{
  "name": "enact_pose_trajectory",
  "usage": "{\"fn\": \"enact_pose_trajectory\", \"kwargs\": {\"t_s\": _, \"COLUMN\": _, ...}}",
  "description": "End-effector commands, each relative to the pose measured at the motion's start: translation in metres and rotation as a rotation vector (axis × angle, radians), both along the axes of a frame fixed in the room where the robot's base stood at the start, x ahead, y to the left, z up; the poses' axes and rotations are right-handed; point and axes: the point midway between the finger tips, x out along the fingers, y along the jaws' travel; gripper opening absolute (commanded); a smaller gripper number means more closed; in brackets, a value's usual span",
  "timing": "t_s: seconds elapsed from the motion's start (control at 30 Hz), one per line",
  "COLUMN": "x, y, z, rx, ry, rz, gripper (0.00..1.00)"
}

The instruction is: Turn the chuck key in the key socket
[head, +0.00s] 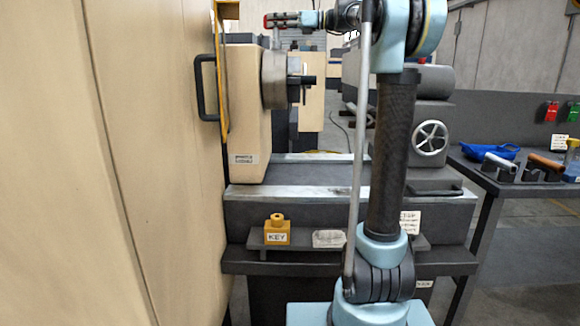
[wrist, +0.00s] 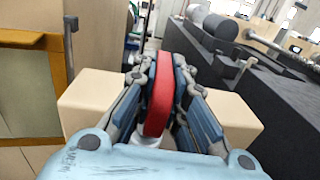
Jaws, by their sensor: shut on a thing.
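My gripper (head: 278,19) is raised at the top of the head view, pointing left, above the lathe's headstock. It is shut on a red flat piece (wrist: 159,95), which stands between the fingers in the wrist view. I cannot tell from its shape whether this is the chuck key. The grey round chuck (head: 274,80) sticks out from the right of the beige headstock (head: 247,130), below my gripper. Dark parts (head: 302,80) stand out from its face. I cannot make out the key socket. A yellow block marked KEY (head: 277,238) stands on the front ledge, with a dark hole on top.
A yellow-edged guard (head: 222,80) and a dark handle (head: 200,88) are left of the headstock. A handwheel (head: 430,137) is at the right. A side bench (head: 470,158) holds a blue dustpan-like thing (head: 490,151) and tools. Beige panels (head: 140,160) close off the left.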

Motion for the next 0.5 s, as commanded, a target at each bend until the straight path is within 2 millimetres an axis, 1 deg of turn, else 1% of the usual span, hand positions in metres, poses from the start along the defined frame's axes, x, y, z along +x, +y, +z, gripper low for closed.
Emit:
{"fn": "enact_pose_trajectory", "kwargs": {"t_s": 0.2, "x": -0.0006, "y": 0.0002, "z": 0.0, "rx": 0.001, "ry": 0.0, "rz": -0.121, "gripper": 0.0}}
{"fn": "enact_pose_trajectory", "kwargs": {"t_s": 0.5, "x": 0.0009, "y": -0.0003, "z": 0.0003, "rx": 0.001, "ry": 0.0, "rz": -0.141, "gripper": 0.0}}
